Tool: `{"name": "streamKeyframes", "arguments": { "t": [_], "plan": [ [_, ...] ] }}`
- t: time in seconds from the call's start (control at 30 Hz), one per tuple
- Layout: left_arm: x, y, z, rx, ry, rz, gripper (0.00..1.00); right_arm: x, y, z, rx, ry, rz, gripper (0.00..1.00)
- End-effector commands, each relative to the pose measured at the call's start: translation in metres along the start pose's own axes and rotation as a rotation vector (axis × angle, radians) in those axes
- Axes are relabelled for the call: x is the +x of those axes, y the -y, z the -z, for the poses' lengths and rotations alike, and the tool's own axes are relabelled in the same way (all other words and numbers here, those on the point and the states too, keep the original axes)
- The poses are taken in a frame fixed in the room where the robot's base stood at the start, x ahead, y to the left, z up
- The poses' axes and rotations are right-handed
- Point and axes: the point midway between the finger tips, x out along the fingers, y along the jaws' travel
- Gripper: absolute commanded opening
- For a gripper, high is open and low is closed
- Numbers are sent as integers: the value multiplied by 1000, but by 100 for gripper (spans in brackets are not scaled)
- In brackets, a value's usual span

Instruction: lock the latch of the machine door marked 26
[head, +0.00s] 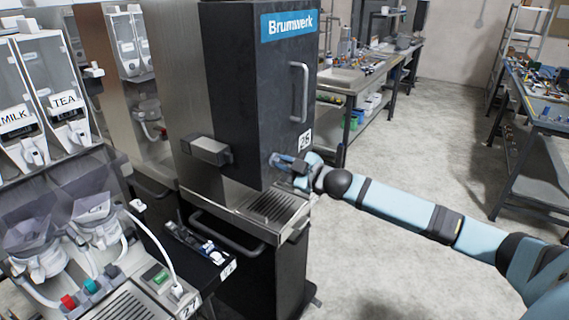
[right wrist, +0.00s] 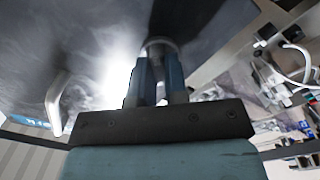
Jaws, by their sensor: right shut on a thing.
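The machine door (head: 250,100) is tall and black with a blue Brunnwerk sign at the top. It looks closed. The label 26 (head: 305,140) is on its lower right. My right gripper (head: 283,162) is at the door's lower edge, just below the label. In the right wrist view its two blue fingers are shut on a small grey rounded piece (right wrist: 158,43), which looks like the latch. The fingers cover most of it, so I cannot tell its position. My left gripper is out of view.
A vertical bar handle (head: 299,92) stands out from the door above the label; it also shows in the right wrist view (right wrist: 55,100). A drip tray (head: 272,207) juts out below the door. Milk and tea dispensers stand at left. Floor at right is clear.

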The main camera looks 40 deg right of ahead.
Motion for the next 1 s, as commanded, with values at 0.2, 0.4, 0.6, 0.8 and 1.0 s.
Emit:
{"name": "streamKeyframes", "arguments": {
  "t": [0.2,0.4,0.6,0.8,1.0],
  "plan": [
    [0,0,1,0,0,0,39,0,0,0,-208,0,-2,0],
    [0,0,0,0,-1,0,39,0,0,0,-397,0,-5,0],
    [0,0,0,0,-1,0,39,0,0,0,-572,0,-7,0],
    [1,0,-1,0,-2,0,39,0,1,0,-709,0,-9,0],
    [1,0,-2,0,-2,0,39,0,1,0,-800,0,-10,0]
  ]
}}
